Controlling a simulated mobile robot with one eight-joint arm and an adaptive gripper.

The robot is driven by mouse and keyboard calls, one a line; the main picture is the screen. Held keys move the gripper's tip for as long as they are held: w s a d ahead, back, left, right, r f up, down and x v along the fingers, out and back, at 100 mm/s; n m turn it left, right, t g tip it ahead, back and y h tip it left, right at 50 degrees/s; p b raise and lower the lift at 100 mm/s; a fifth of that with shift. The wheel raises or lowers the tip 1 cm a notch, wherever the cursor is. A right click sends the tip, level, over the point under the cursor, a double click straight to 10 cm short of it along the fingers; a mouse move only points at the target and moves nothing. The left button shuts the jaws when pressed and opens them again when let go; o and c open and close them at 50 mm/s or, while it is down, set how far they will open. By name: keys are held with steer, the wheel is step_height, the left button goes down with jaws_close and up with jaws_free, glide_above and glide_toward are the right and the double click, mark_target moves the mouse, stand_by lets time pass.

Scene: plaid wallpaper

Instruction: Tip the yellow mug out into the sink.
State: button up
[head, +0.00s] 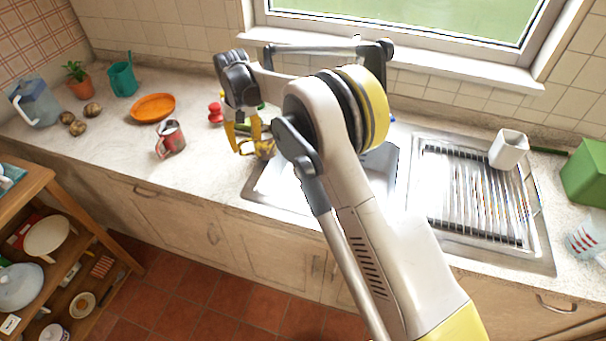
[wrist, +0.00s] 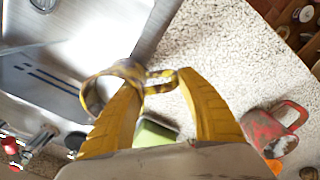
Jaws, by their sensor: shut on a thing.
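My gripper (wrist: 160,82) is shut on the yellow mug (wrist: 112,72), with its fingers at the mug's handle. The mug is worn, with dark patches, and its round open rim shows in the wrist view. In the head view the mug (head: 265,149) is partly hidden by my arm and hangs by the left end of the sink (head: 268,190). The sink's metal basin (wrist: 60,65) also shows at upper left in the wrist view. The mug's exact tilt and contents cannot be told.
A red mug (head: 170,138), an orange plate (head: 153,107) and a teal cup (head: 123,79) stand on the counter to the left. A white cup (head: 508,149) is on the draining board (head: 470,195) at right. A green box (head: 585,172) stands beyond it.

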mark_target(266, 151)
steer(key=shift+d, duration=0.1)
steer(key=s+d+t+y, duration=0.1)
steer(key=s+d+t+y+b, duration=0.1)
steer(key=y, duration=0.1)
steer(key=shift+d+r, duration=0.35)
steer(key=shift+d, duration=0.05)
steer(key=shift+s+d+r+t+y+b, duration=0.2)
steer(key=shift+s+d+t+y+b, duration=0.1)
steer(key=shift+s+d+t+y, duration=0.2)
steer(key=shift+s+d+r+t+y+b, duration=0.2)
steer(key=shift+s+d+t+y+b, duration=0.15)
steer(key=shift+t+y, duration=0.2)
steer(key=shift+s+d+f+t+y+b, duration=0.1)
steer(key=shift+s+d+t+y+b, duration=0.15)
steer(key=shift+d+y+b, duration=0.15)
steer(key=shift+d+y, duration=0.15)
steer(key=shift+y, duration=0.2)
steer(key=shift+s+d+f+t+y+b, duration=0.2)
steer(key=shift+f+t+y+b, duration=0.15)
steer(key=shift+b, duration=0.3)
steer(key=shift+s+d+r+t+y, duration=0.1)
steer(key=shift+r+t+y, duration=0.15)
